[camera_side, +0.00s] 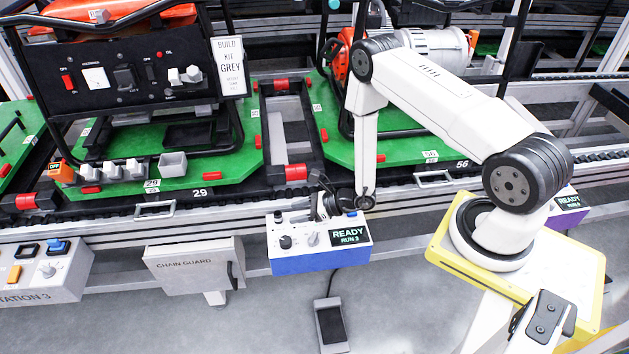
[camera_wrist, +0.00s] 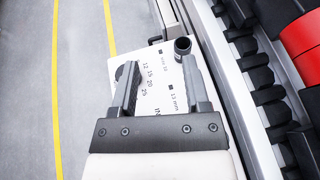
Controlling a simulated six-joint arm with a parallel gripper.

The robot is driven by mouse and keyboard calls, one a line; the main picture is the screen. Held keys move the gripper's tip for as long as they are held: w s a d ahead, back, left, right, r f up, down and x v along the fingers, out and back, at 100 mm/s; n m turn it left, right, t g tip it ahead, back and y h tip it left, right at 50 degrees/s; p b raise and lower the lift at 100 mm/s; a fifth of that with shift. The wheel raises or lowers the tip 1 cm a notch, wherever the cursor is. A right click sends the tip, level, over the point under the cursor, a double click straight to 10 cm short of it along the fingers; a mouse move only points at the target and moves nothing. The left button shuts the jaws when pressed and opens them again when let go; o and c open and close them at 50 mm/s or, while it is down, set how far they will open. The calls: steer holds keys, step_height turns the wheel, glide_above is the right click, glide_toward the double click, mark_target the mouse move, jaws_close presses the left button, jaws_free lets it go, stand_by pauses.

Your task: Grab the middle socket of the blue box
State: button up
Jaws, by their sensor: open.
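The blue box (camera_side: 320,262) with a white top and a "READY RUN 3" display stands at the conveyor's front edge. My gripper (camera_side: 326,205) is low over its rear edge. In the wrist view my gripper (camera_wrist: 159,64) is open with nothing between its fingers, above a white printed panel (camera_wrist: 155,85). A dark hollow socket (camera_wrist: 183,45) stands upright just beyond the right fingertip. A dark rounded piece (camera_wrist: 121,72) shows beside the left finger, partly hidden by it. I cannot tell which socket is the middle one.
Conveyor rails (camera_wrist: 222,80) run close along the right of the panel in the wrist view. Green pallets (camera_side: 205,180) carry framed machines behind the box. A chain guard (camera_side: 190,265) is to its left and a yellow-edged pedestal (camera_side: 590,290) to its right.

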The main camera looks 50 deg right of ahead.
mark_target(280, 215)
steer(key=shift+d+f+m+t+h, duration=0.5)
steer(key=shift+d+f+m, duration=0.2)
steer(key=shift+d+f, duration=0.2)
steer(key=shift+x, duration=1.3)
steer(key=shift+a, duration=0.1)
steer(key=shift+x, duration=2.55)
jaws_close()
